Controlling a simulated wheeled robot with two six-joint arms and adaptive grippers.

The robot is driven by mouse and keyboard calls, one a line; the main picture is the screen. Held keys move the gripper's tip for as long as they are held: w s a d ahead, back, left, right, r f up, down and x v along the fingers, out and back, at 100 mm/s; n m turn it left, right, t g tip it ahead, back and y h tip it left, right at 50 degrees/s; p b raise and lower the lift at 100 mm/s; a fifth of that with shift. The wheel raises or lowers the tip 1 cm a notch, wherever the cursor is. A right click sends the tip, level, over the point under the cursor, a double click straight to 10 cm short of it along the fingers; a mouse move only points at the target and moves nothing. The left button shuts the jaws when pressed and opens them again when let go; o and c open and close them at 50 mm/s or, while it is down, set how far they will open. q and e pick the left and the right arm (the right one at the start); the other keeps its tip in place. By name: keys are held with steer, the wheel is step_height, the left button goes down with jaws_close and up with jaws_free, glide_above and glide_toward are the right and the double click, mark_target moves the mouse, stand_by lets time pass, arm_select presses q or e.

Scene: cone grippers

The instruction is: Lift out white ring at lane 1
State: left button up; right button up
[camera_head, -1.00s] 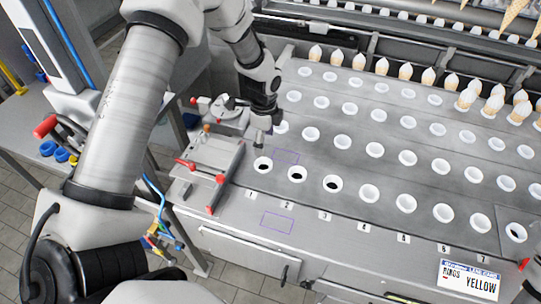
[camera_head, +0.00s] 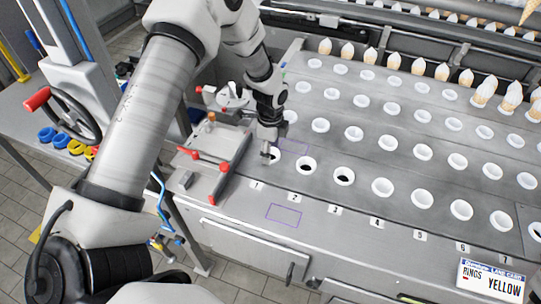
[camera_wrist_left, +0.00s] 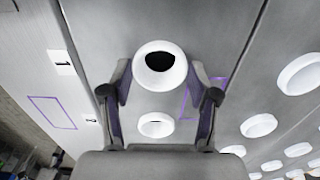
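The white ring at lane 1 (camera_head: 275,158) sits in the nearest row of the grey metal deck, level with the lane 1 label (camera_head: 257,185). My left gripper (camera_head: 268,150) is over it and partly hides it. In the left wrist view the ring (camera_wrist_left: 160,47) shows a dark hole, and my open left gripper (camera_wrist_left: 160,78) has one finger on each side of the line to it. The fingers look empty; whether they touch the ring I cannot tell. My right gripper is not in view.
Neighbouring white rings with dark holes stand at lane 2 (camera_head: 306,164) and lane 3 (camera_head: 344,176). A fixture with red handles (camera_head: 197,156) is just left of the gripper. White-topped cones (camera_head: 394,62) line the back. A card reading RINGS YELLOW (camera_head: 491,281) is at front right.

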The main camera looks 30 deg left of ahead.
arm_select(q)
steer(key=shift+s+r+p, duration=0.1)
steer(key=shift+r+p, duration=1.9)
steer(key=shift+r, duration=0.55)
